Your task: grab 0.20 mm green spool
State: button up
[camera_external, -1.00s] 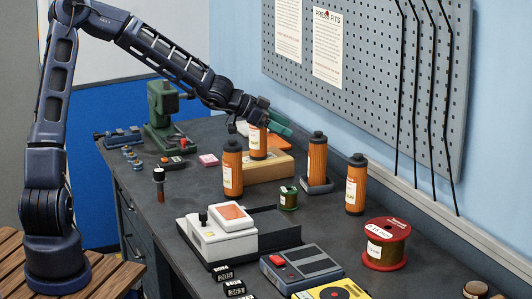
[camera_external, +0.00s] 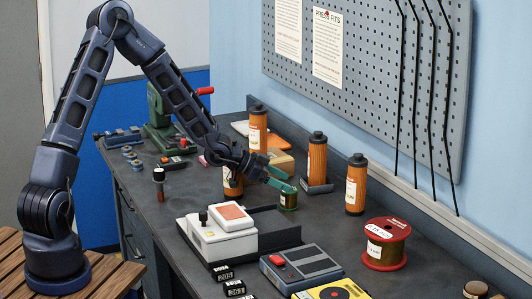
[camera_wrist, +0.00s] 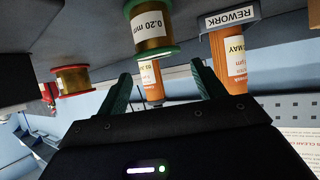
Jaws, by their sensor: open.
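The small green spool (camera_external: 288,201) stands on the dark bench between the orange bottles and the white device. In the wrist view the green spool (camera_wrist: 152,30) has green flanges, gold-brown wire and a label reading 0.20 mm. My gripper (camera_external: 283,180) is right at the spool, its green fingers covering the spool's upper part in the external view. In the wrist view my gripper (camera_wrist: 160,70) is open, with a finger on either side below the spool in the picture. The spool appears just beyond the fingertips. I cannot tell whether a finger touches it.
Orange bottles stand close by: one at the holder (camera_external: 317,158), one to the right (camera_external: 356,184), one at the back (camera_external: 258,130), one partly behind my wrist. A larger red spool (camera_external: 386,244) is front right. The white device (camera_external: 222,240) stands in front left.

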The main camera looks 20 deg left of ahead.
aim_at(288, 195)
jog(key=shift+f, duration=0.95)
notch_tip(288, 195, down, 2)
jog(key=shift+f, duration=0.15)
jog(key=shift+x, duration=1.25)
jog(key=shift+w+d+f, duration=0.15)
jog(key=shift+d, duration=0.1)
jog(key=shift+c, duration=0.4)
